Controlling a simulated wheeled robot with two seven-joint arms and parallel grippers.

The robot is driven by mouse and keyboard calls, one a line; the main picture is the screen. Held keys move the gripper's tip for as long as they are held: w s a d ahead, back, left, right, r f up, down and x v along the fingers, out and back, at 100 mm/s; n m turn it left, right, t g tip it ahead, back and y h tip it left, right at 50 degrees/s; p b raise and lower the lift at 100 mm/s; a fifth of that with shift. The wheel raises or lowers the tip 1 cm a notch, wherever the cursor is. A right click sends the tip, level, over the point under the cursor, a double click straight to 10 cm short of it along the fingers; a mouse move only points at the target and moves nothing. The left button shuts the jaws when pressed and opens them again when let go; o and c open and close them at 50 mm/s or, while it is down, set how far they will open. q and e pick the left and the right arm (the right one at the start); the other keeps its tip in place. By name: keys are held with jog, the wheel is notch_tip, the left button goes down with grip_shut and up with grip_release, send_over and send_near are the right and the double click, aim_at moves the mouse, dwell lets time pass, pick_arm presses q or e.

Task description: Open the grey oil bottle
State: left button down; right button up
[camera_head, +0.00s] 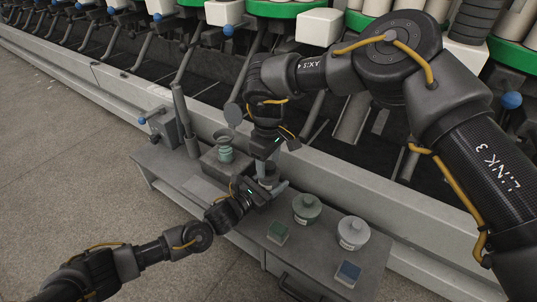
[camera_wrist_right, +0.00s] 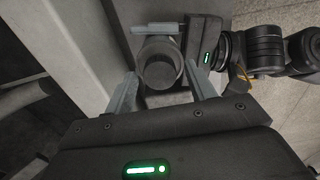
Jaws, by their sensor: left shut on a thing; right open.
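The grey oil bottle (camera_head: 268,178) is mostly hidden between my two grippers above the bench in the head view. In the right wrist view its round dark grey top (camera_wrist_right: 158,73) shows from above. My left gripper (camera_head: 272,187) is shut on the bottle from the side; it also shows in the right wrist view (camera_wrist_right: 165,55). My right gripper (camera_head: 267,168) points down over the bottle. In the right wrist view its fingers (camera_wrist_right: 160,85) are open, one on each side of the top, with gaps visible. I cannot tell whether the cap is loose.
A green-grey jar (camera_head: 306,209) and a pale jar (camera_head: 352,233) stand on the bench (camera_head: 318,245), near a green card (camera_head: 278,232) and a blue card (camera_head: 347,273). A teal piece (camera_head: 225,151) and a grey post (camera_head: 183,115) stand left. The winder runs behind.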

jog(key=c, duration=1)
